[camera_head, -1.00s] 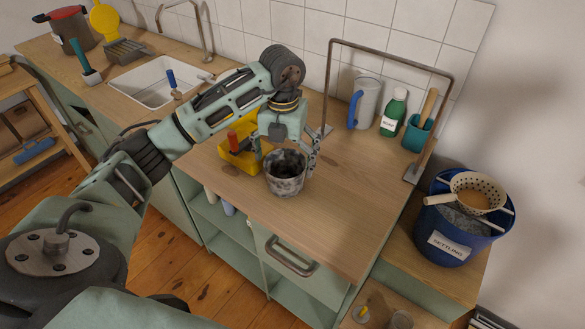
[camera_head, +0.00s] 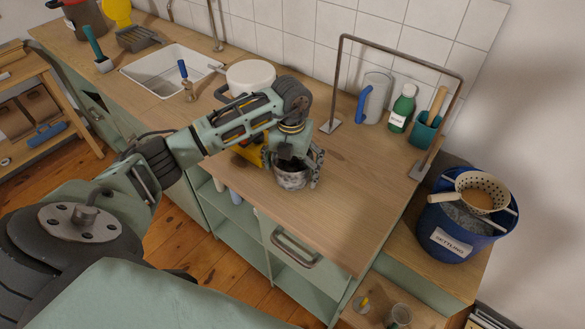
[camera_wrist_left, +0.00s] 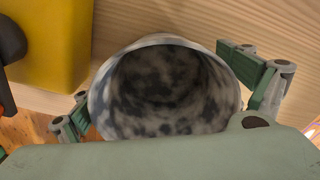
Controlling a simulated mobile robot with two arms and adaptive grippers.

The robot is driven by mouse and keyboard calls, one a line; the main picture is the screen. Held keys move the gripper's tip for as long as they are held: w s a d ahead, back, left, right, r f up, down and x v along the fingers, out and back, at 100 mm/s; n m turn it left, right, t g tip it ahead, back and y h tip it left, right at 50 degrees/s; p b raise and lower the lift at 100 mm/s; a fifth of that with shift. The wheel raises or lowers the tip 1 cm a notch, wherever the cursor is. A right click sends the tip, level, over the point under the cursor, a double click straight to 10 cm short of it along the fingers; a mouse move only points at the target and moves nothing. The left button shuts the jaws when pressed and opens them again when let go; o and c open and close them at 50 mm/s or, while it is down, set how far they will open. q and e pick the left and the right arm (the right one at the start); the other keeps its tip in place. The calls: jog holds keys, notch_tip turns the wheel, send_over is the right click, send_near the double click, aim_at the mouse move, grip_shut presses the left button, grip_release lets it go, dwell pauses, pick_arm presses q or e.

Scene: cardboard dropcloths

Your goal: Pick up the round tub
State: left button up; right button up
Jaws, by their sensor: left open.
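The round tub (camera_head: 291,181), grey with dark mottling, stands on the wooden worktop near its front edge. My left gripper (camera_head: 296,172) is over it from above, partly hiding it in the head view. In the left wrist view I look into the empty tub (camera_wrist_left: 168,92), its rim facing me. One finger of my left gripper (camera_wrist_left: 165,100) is on each side of the tub. The jaws are open; I cannot tell whether either finger touches the wall. My right gripper is not in view.
A yellow container (camera_wrist_left: 45,45) stands close beside the tub. Behind my arm is a white round vessel (camera_head: 250,76). A metal frame (camera_head: 340,80), grey jug (camera_head: 376,98) and green bottle (camera_head: 402,108) stand at the back. The worktop (camera_head: 350,190) right of the tub is clear.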

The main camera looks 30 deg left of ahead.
pick_arm(q)
jog(key=c, duration=1.3)
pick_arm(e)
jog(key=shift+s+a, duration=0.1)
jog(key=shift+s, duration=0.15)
pick_arm(q)
jog(key=shift+r, duration=0.5)
jog(key=r+b, duration=0.1)
jog(key=d+r+b, duration=0.1)
jog(key=r, duration=0.1)
jog(key=shift+w+d+r, duration=0.2)
jog(key=shift+r, duration=0.1)
jog(key=w+d+r+b, duration=0.2)
jog(key=d+r, duration=0.4)
jog(key=d, duration=0.4)
jog(key=s+d+n, duration=0.1)
jog(key=s+n, duration=0.7)
jog(key=n, duration=0.8)
jog(key=s+d+f+n, duration=0.1)
jog(key=s+n, duration=0.8)
jog(key=n, duration=0.7)
jog(key=shift+f, duration=0.15)
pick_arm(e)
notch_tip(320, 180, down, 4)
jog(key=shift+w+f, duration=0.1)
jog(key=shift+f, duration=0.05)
